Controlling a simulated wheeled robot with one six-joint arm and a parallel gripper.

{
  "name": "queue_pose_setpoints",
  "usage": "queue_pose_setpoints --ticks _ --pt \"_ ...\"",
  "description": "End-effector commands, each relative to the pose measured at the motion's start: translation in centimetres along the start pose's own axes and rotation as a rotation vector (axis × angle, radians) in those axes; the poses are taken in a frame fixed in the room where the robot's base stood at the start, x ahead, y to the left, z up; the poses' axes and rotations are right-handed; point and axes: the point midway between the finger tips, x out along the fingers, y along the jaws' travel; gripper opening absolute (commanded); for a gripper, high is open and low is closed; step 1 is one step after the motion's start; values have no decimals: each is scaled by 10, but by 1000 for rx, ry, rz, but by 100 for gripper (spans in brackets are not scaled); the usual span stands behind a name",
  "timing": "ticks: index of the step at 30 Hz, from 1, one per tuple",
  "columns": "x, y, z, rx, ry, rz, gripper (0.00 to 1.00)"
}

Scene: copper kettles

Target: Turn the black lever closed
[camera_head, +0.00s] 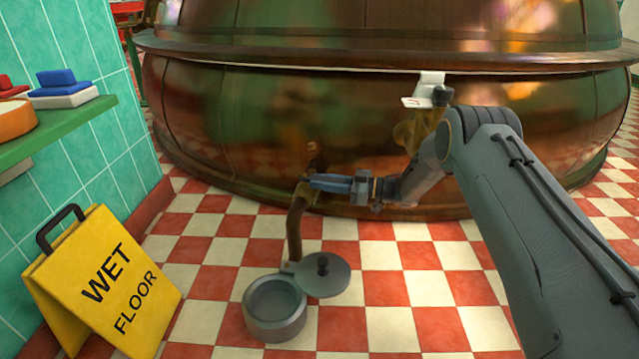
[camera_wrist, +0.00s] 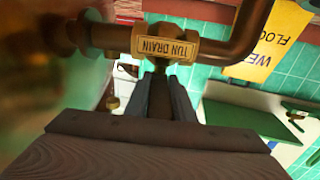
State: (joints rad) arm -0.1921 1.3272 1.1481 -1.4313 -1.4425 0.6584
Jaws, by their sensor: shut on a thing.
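My gripper (camera_head: 312,182) is at the drain valve low on the front of the big copper kettle (camera_head: 300,120). In the wrist view my gripper's fingers (camera_wrist: 161,85) are shut on the dark lever (camera_wrist: 160,98), one finger on each side of it. The brass valve body with a "TUN DRAIN" plate (camera_wrist: 165,47) is just beyond the fingertips. In the head view the lever is hidden by my gripper. A brown outlet pipe (camera_head: 295,228) curves down from the valve; it also shows in the wrist view (camera_wrist: 245,30).
A grey pot (camera_head: 275,325) stands on the tiled floor below the pipe, its round lid (camera_head: 322,278) swung aside. A yellow wet-floor sign (camera_head: 110,290) stands at the left. A green shelf (camera_head: 65,122) holds sponges. Floor right of the pot is clear.

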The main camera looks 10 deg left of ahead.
Motion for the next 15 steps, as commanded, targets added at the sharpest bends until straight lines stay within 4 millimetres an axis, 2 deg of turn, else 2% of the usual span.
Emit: queue_pose_setpoints --ticks 6,7,10,15 --pt "0 -4 0 2 2 -11 0" --pt "0 -4 0 2 2 -11 24" --pt "1 -4 0 2 2 -11 41" --pt "3 -4 0 1 2 -9 41"
